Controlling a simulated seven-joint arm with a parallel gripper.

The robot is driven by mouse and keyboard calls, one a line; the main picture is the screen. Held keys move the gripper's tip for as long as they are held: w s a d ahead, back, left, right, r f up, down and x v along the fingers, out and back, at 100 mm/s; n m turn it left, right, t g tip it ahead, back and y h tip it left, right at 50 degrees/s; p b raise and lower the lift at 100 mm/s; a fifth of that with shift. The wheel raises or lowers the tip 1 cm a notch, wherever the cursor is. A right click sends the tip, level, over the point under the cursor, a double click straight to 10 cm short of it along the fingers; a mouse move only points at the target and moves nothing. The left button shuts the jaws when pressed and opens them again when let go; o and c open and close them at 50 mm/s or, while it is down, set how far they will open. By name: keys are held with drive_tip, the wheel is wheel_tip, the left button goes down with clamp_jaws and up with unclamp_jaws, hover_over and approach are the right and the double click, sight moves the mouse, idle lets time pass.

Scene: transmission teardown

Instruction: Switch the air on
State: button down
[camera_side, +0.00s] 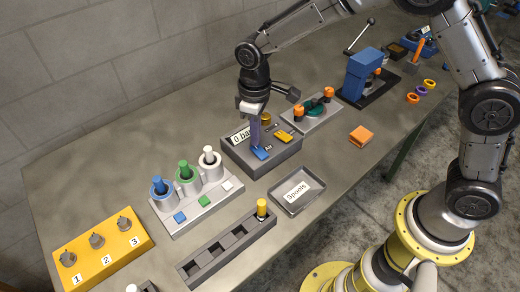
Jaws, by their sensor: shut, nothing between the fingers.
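A dark grey air box (280,154) stands in the middle of the bench, with a label reading "0 bar" (240,137). A blue lever or switch (262,154) and a yellow one (284,136) are on its top, and a yellow knob (265,117) shows at its back. My gripper (257,147) points down over the box, shut and empty. Its tips are at or just above the blue switch; I cannot tell whether they touch. The fingers hide part of the label and the box top.
Left of the box is a grey block with blue, green and white plungers (187,178). In front are the "Spools" tray (319,187) and a slotted rack (206,264). A green-and-orange fixture (314,107) and blue press (360,74) stand behind right. An orange block (361,134) lies right.

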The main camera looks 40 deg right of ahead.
sight(256, 148)
drive_tip(key=shift+f, duration=0.95)
idle(0.5)
drive_tip(key=shift+r, duration=3.55)
drive_tip(key=s+d+r+m+t, duration=0.1)
drive_tip(key=s+d+r+t, duration=0.1)
drive_tip(key=s+d+r, duration=0.45)
drive_tip(key=s+d+r+m+t, duration=0.2)
drive_tip(key=s+d+r, duration=0.15)
drive_tip(key=r, duration=0.55)
drive_tip(key=s+d+f+m, duration=0.1)
drive_tip(key=s+d+f, duration=0.1)
drive_tip(key=s, duration=0.5)
drive_tip(key=s+d+f+m+t, duration=0.1)
drive_tip(key=s+d+f+m, duration=0.1)
drive_tip(key=s, duration=0.6)
drive_tip(key=shift+s+d+f+t, duration=0.2)
drive_tip(key=shift+d+f+t, duration=0.1)
drive_tip(key=shift+d, duration=0.45)
